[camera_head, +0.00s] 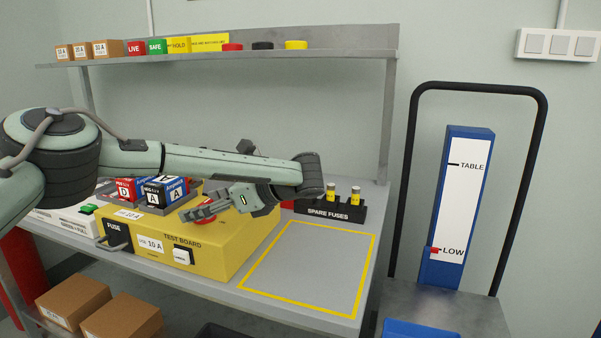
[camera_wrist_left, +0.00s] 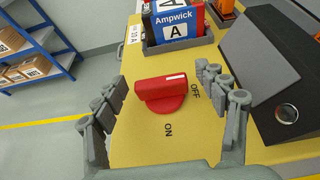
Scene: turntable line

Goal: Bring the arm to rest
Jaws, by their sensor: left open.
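My left arm reaches in from the left above the yellow test board (camera_head: 235,258). My left gripper (camera_head: 188,212) is open and empty over the board's top. In the left wrist view, the red switch knob (camera_wrist_left: 160,90) shows between the spread fingers (camera_wrist_left: 161,78), with no visible contact. The white mark on its handle is at the right end, on the side of the OFF label; the ON label is below it. In the head view the gripper and forearm hide most of the knob. My right gripper is not in view.
A black spare fuses holder (camera_head: 330,210) is at the bench's back right. The yellow-outlined area (camera_head: 312,265) is empty. A shelf (camera_head: 230,58) spans above, and a blue post marked TABLE and LOW (camera_head: 462,205) stands right.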

